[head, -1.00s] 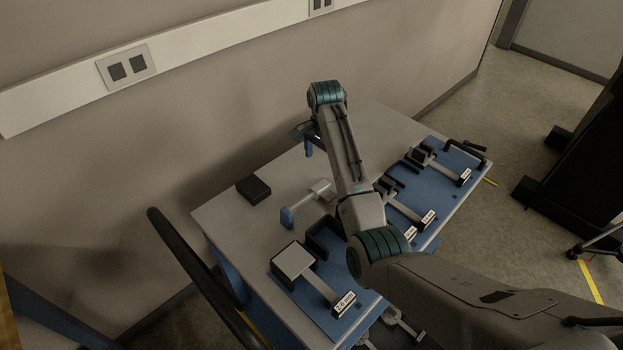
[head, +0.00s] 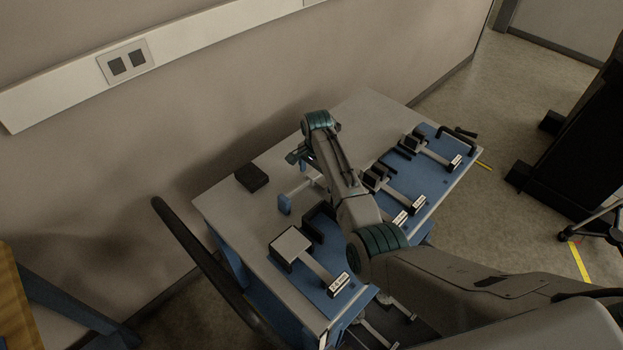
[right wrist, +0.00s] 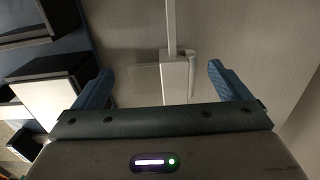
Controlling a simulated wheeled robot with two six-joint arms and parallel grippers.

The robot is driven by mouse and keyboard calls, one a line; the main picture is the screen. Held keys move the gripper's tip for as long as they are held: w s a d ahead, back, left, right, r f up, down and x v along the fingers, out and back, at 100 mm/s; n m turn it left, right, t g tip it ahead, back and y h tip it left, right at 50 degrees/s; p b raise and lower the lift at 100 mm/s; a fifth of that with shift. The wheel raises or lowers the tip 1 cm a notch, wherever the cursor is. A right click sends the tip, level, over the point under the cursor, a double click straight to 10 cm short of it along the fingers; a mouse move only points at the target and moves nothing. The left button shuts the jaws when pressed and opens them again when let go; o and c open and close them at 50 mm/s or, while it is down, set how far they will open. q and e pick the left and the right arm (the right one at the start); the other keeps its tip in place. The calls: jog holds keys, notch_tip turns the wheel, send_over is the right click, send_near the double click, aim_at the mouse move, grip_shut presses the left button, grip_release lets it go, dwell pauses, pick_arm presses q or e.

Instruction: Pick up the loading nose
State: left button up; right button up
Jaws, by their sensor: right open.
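My left gripper is not in view.
The table (head: 240,205) stands near the wall. A small black box (head: 252,178) lies at its back left. A blue plate with a pale square block (head: 290,243) is at the front. Several labelled fixtures stand on a blue panel (head: 432,180) at the right.

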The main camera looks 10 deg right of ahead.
jog(key=shift+w+f, duration=0.1)
jog(key=shift+c, duration=0.5)
jog(key=c, duration=1.3)
